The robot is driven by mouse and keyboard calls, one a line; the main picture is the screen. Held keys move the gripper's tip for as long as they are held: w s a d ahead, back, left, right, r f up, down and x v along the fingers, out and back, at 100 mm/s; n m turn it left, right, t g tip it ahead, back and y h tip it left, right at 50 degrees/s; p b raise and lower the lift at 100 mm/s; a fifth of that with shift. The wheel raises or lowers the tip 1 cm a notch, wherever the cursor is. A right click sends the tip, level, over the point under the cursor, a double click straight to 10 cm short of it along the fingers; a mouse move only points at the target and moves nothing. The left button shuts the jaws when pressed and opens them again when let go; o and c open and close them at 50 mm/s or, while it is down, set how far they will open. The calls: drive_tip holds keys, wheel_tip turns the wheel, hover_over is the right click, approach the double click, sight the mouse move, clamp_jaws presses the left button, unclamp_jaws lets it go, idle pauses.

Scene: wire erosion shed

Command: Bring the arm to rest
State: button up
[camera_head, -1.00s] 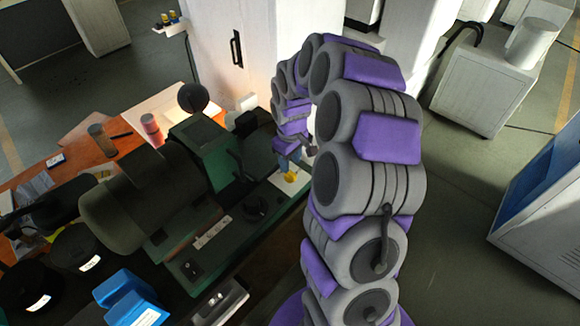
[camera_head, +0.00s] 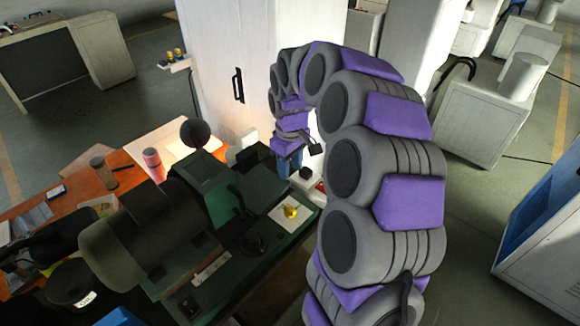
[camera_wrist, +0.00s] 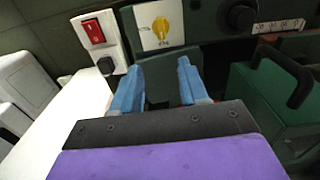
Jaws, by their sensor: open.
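My gripper (camera_head: 289,166) hangs at the end of my curved arm, above the right end of the dark green machine (camera_head: 215,262). In the wrist view its two blue fingers (camera_wrist: 158,70) are apart with nothing between them. A yellow knob (camera_head: 290,212) on a white plate sits below the gripper, clear of it. It also shows in the wrist view (camera_wrist: 161,27), beyond the fingertips. My arm's upper links hide part of the space behind them.
A red switch (camera_wrist: 93,31) on a white plate is left of the knob in the wrist view. A white cabinet (camera_head: 215,60) stands behind the gripper. An orange table (camera_head: 75,205) with cups and papers is at left.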

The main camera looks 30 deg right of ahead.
drive_tip(key=s+a+r+b, duration=0.1)
drive_tip(key=s+a+b, duration=0.2)
drive_tip(key=s+a, duration=0.9)
drive_tip(key=s+a+f+m+g+b, duration=0.1)
drive_tip(key=s+f+m, duration=0.1)
drive_tip(key=s, duration=0.8)
drive_tip(key=s+a+f+m+b, duration=0.1)
drive_tip(key=s+f+m+b, duration=0.1)
drive_tip(key=s, duration=0.8)
drive_tip(key=shift+s+a+f+g, duration=0.15)
drive_tip(key=shift+s+f+g, duration=0.15)
drive_tip(key=shift+f+g, duration=0.15)
